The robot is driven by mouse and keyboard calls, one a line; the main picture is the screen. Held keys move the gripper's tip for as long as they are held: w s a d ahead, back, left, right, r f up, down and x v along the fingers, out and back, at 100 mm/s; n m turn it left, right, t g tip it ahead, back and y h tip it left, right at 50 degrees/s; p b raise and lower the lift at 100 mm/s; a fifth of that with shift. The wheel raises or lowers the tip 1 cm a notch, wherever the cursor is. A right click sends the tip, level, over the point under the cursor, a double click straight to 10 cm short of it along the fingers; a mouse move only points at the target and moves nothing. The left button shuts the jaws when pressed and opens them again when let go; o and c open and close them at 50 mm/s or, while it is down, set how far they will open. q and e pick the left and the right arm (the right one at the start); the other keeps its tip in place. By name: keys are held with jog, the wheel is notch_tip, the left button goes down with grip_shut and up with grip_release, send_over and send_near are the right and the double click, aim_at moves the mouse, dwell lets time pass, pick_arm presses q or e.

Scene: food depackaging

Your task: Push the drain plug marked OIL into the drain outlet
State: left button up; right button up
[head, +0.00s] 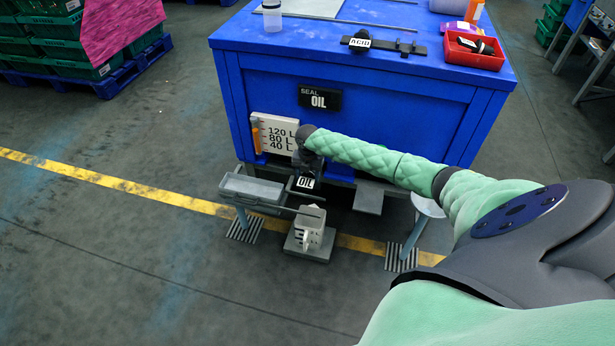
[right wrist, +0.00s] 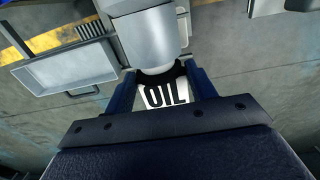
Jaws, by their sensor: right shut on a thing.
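The drain plug marked OIL (head: 305,183) is a dark plug with a white label, low in front of the blue tank. My right gripper (head: 306,168) is shut on it. In the right wrist view the plug (right wrist: 166,94) sits between the two fingers. A grey cylindrical drain outlet (right wrist: 148,38) with a pale ring at its end is directly beyond the plug and lined up closely with it. I cannot tell how far the plug is inside. The outlet is hidden in the head view. My left gripper is out of view.
A sign reading SEAL OIL (head: 319,97) and a level gauge (head: 267,136) are on the blue tank (head: 430,115). A plug marked ACID (head: 360,41) and a red tray (head: 475,57) are on top. A grey trough (head: 250,187) and white container (head: 309,228) stand below.

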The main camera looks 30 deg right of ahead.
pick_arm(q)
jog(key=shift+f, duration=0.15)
pick_arm(e)
jog(key=shift+w+d, duration=0.25)
jog(key=o, duration=1.1)
jog(key=shift+r, duration=0.1)
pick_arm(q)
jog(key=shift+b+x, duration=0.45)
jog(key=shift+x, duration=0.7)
pick_arm(e)
notch_tip(320, 180, up, 8)
jog(key=shift+f, duration=0.2)
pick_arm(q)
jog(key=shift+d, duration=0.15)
